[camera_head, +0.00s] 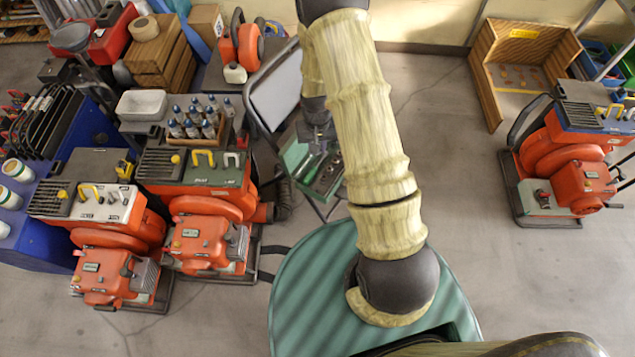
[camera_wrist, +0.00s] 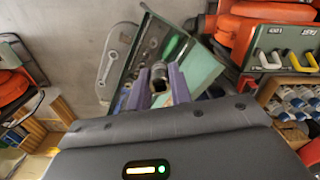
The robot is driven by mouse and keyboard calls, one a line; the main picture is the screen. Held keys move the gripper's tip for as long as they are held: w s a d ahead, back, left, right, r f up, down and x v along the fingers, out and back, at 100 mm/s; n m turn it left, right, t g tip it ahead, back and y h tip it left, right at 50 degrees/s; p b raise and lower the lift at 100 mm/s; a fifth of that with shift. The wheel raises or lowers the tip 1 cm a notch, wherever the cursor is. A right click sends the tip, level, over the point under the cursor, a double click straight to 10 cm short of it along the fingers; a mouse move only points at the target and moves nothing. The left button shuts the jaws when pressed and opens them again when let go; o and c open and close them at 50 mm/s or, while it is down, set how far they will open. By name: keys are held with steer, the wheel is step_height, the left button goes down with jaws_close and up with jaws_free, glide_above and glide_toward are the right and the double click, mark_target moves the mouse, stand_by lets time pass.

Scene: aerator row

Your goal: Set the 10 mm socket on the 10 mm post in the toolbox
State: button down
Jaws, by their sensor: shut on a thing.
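The green toolbox (camera_head: 296,152) lies open on the folding chair, partly hidden behind my arm in the head view. It also shows in the wrist view (camera_wrist: 203,66), past my fingers, with its inside partly covered by them. My gripper (camera_head: 318,138) is above the toolbox. In the wrist view my gripper (camera_wrist: 160,84) is shut on a dark metallic socket (camera_wrist: 159,72), held between its two purple fingers. The socket's size marking cannot be read. The posts in the toolbox are too small or too hidden to tell apart.
The grey folding chair (camera_head: 275,88) carries the toolbox. Orange machines (camera_head: 205,242) stand to the left, with a tray of blue-capped bottles (camera_head: 197,125) behind. Another orange machine (camera_head: 570,165) and a wooden crate (camera_head: 488,85) are at the right. The floor between is clear.

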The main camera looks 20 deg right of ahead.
steer(key=m+b, duration=0.2)
steer(key=b, duration=0.7)
glide_toward(317, 190)
steer(key=shift+w+f, duration=0.1)
steer(key=shift+w, duration=0.05)
steer(key=shift+d, duration=0.1)
steer(key=shift+f+b, duration=0.15)
steer(key=shift+b, duration=0.2)
steer(key=shift+f+b, duration=0.9)
steer(key=shift+f, duration=0.3)
steer(key=shift+f+b, duration=1.5)
steer(key=shift+f, duration=0.6)
steer(key=shift+f, duration=0.25)
steer(key=c, duration=1.2)
jaws_free()
